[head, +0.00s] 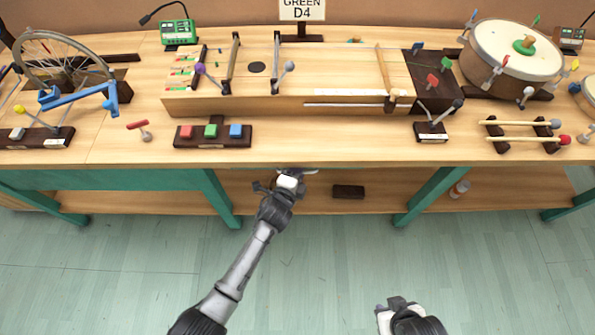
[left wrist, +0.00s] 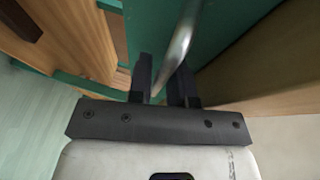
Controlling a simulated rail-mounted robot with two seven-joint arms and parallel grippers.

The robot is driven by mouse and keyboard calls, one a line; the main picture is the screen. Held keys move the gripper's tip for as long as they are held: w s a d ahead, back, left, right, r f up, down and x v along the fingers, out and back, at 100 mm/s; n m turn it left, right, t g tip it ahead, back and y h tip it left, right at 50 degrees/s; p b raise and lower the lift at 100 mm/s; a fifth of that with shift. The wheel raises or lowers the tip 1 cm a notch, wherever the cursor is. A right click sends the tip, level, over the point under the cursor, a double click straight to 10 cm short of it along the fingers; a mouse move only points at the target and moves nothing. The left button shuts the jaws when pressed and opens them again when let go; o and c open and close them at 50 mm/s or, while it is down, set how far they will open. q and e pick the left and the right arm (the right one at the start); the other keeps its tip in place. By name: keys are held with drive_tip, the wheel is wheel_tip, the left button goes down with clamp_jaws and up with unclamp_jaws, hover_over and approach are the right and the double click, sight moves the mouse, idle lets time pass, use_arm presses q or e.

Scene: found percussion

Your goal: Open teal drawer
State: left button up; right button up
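The teal drawer front (left wrist: 225,30) fills the upper part of the left wrist view, with a curved metal handle (left wrist: 180,45) on it. In the head view the tabletop hides most of the drawer; a bit of the handle (head: 310,171) shows below the front edge. My left gripper (head: 292,178) is at the handle, under the table edge. In the left wrist view the two dark fingers of my left gripper (left wrist: 163,88) stand close on either side of the handle bar. My right gripper (head: 383,309) is low at the bottom of the head view, away from the table; its finger opening is unclear.
The wooden table (head: 340,152) carries a wheel, a long wooden board, a drum and several mallets. Teal legs (head: 425,197) stand either side of the arm. A lower shelf (head: 300,200) holds a dark block (head: 348,191) and a bottle (head: 459,188). The floor in front is clear.

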use_arm(q)
clamp_jaws()
drive_tip(key=shift+s, duration=0.1)
idle(0.3)
